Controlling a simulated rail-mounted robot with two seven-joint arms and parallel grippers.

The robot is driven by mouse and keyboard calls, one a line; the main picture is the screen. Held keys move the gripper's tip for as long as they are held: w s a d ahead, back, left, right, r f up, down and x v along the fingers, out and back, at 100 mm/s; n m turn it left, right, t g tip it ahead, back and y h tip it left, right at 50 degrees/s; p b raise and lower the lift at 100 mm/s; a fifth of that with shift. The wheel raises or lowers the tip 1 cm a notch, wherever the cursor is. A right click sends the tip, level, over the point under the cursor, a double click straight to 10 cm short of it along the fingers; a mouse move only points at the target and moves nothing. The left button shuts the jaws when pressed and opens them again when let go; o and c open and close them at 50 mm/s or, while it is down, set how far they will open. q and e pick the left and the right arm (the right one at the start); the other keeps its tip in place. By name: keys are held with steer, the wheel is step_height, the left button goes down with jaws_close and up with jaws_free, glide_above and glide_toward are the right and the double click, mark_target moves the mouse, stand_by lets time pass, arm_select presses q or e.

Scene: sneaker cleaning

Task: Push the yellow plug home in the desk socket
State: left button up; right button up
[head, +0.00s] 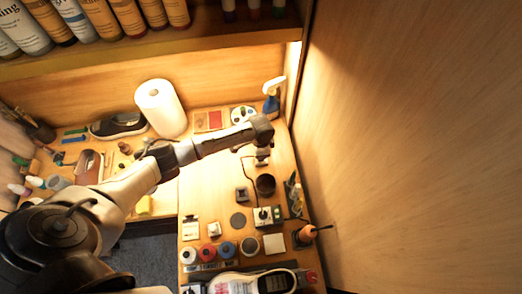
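My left gripper (262,157) points down over the back right of the desk, behind a dark round cup. It is small here, and I cannot tell whether its fingers are open or hold something. No yellow plug can be made out. A thin dark cable (243,163) runs down the desk left of the gripper. A pale box with a dark round top (263,217) stands nearer the front; it may be the desk socket, but this is unclear. A small grey block (242,194) sits behind it to the left. My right gripper is not in view.
The dark cup (265,185) stands just in front of the gripper. A paper towel roll (161,108), a spray bottle (272,97) and a shoe (118,124) are at the back. Several jars and another shoe (254,282) crowd the front. A tall wooden panel (410,140) bounds the right.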

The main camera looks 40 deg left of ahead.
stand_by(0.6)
arm_select(q)
steer(key=shift+p, duration=0.35)
stand_by(0.3)
steer(key=shift+p, duration=0.35)
stand_by(0.6)
steer(key=shift+p, duration=0.35)
stand_by(0.4)
steer(key=shift+f, duration=0.35)
steer(key=shift+f+b, duration=0.95)
steer(key=shift+f, duration=0.15)
steer(key=o, duration=1)
steer(key=shift+c, duration=0.2)
steer(key=shift+r, duration=0.1)
